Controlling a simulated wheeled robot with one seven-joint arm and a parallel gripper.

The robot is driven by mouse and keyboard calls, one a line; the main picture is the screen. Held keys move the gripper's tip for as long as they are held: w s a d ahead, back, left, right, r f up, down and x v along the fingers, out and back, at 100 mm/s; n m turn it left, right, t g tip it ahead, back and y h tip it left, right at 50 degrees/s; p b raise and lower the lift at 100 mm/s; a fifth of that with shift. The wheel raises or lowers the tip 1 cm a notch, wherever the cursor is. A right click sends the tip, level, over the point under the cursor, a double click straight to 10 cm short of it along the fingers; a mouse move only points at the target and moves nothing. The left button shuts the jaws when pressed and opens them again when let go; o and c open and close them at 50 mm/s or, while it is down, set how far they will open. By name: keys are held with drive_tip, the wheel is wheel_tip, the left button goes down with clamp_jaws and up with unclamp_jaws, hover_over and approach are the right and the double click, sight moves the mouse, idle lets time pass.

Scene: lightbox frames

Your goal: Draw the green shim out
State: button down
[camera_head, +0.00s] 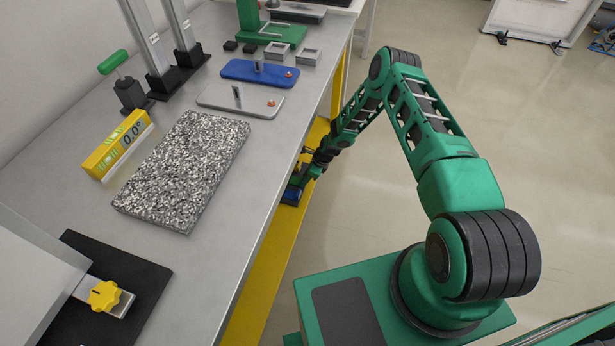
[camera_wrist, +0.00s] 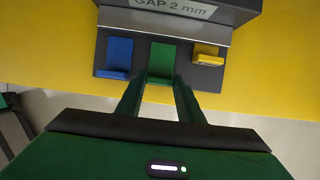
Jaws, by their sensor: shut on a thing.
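The green shim (camera_wrist: 162,57) sits in the middle of a dark holder (camera_wrist: 195,77) in the wrist view, between a blue shim (camera_wrist: 117,54) on the left and a yellow shim (camera_wrist: 207,59) on the right. My gripper (camera_wrist: 161,79) is shut on the lower, near end of the green shim. The shim's far end meets the underside of a grey plate and block marked "GAP 2 mm" (camera_wrist: 182,8), so any part beyond that is hidden. In the head view, my gripper is small and dark beside the bench's front edge, and the green shim cannot be made out.
The holder is against a yellow bench front (camera_wrist: 50,55). On the bench top (camera_head: 225,165) are a speckled stone slab (camera_head: 185,170), a yellow level (camera_head: 117,145), a grey plate (camera_head: 215,97) and a blue plate (camera_head: 245,72).

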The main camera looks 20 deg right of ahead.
drive_tip(key=shift+d, duration=0.3)
drive_tip(key=c, duration=1.2)
unclamp_jaws()
drive_tip(key=shift+a, duration=0.1)
drive_tip(key=v, duration=1)
drive_tip(key=shift+r, duration=0.35)
drive_tip(key=shift+s, duration=0.1)
